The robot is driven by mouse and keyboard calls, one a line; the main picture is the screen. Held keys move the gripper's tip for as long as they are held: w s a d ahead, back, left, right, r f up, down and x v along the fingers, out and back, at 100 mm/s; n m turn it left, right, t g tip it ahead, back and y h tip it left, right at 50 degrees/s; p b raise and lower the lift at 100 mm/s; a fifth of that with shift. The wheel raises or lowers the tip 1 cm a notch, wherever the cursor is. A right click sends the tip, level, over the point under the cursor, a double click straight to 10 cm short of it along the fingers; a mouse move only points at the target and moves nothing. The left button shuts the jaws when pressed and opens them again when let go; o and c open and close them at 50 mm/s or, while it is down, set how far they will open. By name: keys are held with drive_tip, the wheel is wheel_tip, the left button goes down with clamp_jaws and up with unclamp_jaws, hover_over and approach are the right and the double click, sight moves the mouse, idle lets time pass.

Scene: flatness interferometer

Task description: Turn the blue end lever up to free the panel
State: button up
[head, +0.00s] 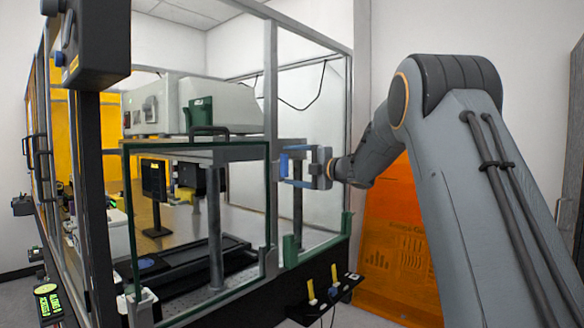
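My gripper (296,166) is at the frame's right side, pointing left, with its two blue fingers apart, one above the other. A short blue upright piece (283,166) shows at the fingertips. I cannot tell whether it is the blue end lever or part of my fingers, nor whether anything touches. The panel (268,215) looks clear with a dark green edge and stands upright at the front of the enclosure, left of and below my gripper. A dark handle (207,131) shows at its top edge.
Green posts (290,252) stand below my gripper. A black shelf (322,300) with yellow-handled tools juts out lower down. An orange sheet (398,245) leans behind my arm. A dark box with a blue knob (59,58) is at upper left. A lit green display (48,300) sits at lower left.

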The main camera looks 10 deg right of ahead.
drive_tip(key=shift+a+f, duration=0.1)
drive_tip(key=shift+a, duration=0.05)
drive_tip(key=shift+s, duration=0.15)
drive_tip(key=b+v, duration=0.2)
drive_tip(key=v, duration=0.5)
drive_tip(key=shift+s+d+b, duration=0.15)
drive_tip(key=shift+d+b, duration=0.15)
